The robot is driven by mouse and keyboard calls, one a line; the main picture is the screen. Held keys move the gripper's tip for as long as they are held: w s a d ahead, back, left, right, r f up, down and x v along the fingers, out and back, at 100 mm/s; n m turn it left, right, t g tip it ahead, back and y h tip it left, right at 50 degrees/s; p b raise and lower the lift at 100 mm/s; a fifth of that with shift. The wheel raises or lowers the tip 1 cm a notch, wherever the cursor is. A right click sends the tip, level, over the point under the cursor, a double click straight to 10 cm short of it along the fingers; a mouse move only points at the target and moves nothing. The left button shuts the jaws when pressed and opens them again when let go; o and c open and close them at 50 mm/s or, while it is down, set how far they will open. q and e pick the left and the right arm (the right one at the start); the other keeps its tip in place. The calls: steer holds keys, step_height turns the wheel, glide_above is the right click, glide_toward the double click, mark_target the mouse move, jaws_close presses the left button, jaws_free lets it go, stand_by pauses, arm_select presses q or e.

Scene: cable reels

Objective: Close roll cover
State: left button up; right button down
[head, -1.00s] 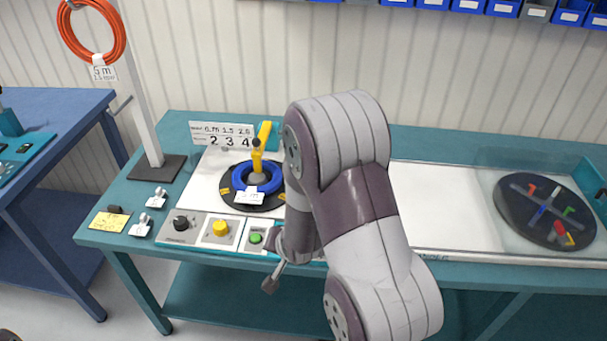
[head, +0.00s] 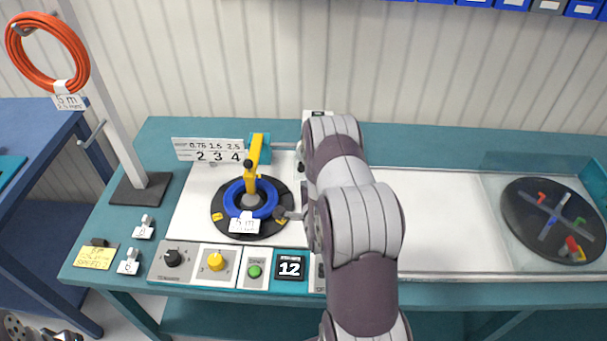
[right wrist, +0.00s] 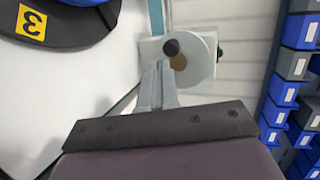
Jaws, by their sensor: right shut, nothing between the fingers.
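A white rounded part with a dark knob (right wrist: 180,55), which may be the roll cover, stands upright on a rail in the right wrist view. In the head view a white piece (head: 317,113) shows behind my right arm, and most of that spot is hidden.
A blue cable coil (head: 236,207) lies on the turntable around a yellow arm (head: 256,158). The control panel (head: 202,284) with knobs and a display reading 12 is in front. A dark reel disc (head: 517,200) sits behind clear panels at right. Blue bins (right wrist: 278,115) line the wall.

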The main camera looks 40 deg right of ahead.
mark_target(295, 164)
steer(key=w, duration=0.1)
steer(key=w+d, duration=0.1)
steer(key=w+p, duration=0.1)
steer(key=shift+w+d, duration=0.5)
steer(key=shift+w, duration=0.05)
steer(key=shift+f, duration=0.1)
steer(key=shift+w+f+b, duration=0.15)
steer(key=shift+w+b, duration=0.15)
steer(key=w+b, duration=0.2)
steer(key=w, duration=0.1)
steer(key=shift+d, duration=0.15)
steer(key=shift+r, duration=0.3)
